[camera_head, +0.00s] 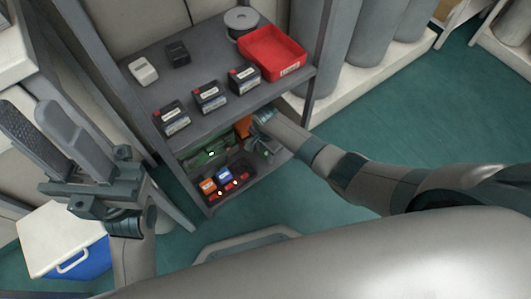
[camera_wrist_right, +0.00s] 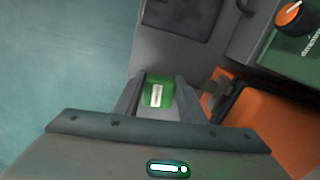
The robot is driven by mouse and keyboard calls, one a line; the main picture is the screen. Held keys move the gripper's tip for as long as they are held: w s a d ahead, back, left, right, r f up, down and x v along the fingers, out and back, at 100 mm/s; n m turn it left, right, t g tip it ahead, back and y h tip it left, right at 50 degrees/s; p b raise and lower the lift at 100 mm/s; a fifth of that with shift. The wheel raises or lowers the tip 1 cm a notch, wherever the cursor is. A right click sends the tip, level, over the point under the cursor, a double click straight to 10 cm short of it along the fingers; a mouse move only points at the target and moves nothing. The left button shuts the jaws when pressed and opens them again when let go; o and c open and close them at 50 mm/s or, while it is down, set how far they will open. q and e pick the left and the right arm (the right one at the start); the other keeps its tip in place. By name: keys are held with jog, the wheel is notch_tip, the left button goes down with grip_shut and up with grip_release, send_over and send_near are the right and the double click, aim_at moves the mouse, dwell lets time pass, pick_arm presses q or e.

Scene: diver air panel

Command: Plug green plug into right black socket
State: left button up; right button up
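The green plug (camera_wrist_right: 157,92) has a white label and sits between the two fingers of my right gripper (camera_wrist_right: 158,84) in the right wrist view. The fingers appear to touch its sides.
An orange item (camera_wrist_right: 265,120) is close right of my right gripper. The upper shelf (camera_head: 205,85) carries batteries and a red tray (camera_head: 272,52).

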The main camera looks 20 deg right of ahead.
jog(key=c, duration=0.6)
jog(key=shift+r+p, duration=1.45)
jog(key=shift+p, duration=0.25)
